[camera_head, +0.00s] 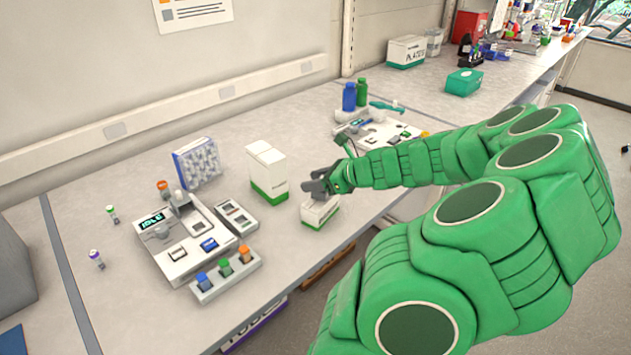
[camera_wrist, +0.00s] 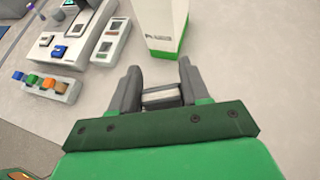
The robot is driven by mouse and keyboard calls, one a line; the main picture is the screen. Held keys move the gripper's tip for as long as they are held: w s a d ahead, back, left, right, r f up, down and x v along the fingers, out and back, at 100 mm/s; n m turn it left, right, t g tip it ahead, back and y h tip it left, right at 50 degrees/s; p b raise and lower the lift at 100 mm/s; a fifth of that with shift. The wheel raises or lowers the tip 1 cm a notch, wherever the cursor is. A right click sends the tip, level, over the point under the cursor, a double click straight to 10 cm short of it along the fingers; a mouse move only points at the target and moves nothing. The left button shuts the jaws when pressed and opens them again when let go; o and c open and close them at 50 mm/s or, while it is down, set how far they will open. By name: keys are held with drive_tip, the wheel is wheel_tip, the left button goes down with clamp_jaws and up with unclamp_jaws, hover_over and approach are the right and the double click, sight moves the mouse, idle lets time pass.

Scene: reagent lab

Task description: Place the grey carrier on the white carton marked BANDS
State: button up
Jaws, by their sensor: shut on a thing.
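My gripper (camera_head: 316,186) has its dark grey fingers shut on a small grey piece, which I take to be the grey carrier (camera_wrist: 160,97). In the wrist view only its pale top and a dark edge show between the fingers. A low white carton with a green base (camera_head: 320,213) stands on the bench directly below my gripper in the head view. Its lettering is too small to read, but it fits the BANDS carton. I cannot tell whether the held piece touches it.
A taller white carton with a green base (camera_head: 267,172) stands close to the left of my gripper. Farther left are a grey instrument (camera_head: 172,238), a two-slot grey block (camera_head: 236,218) and a rack with coloured caps (camera_head: 225,276). Blue and green bottles (camera_head: 349,97) stand behind.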

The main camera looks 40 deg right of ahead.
drive_tip(key=shift+f, duration=0.15)
drive_tip(key=o, duration=1.1)
drive_tip(key=shift+c, duration=0.2)
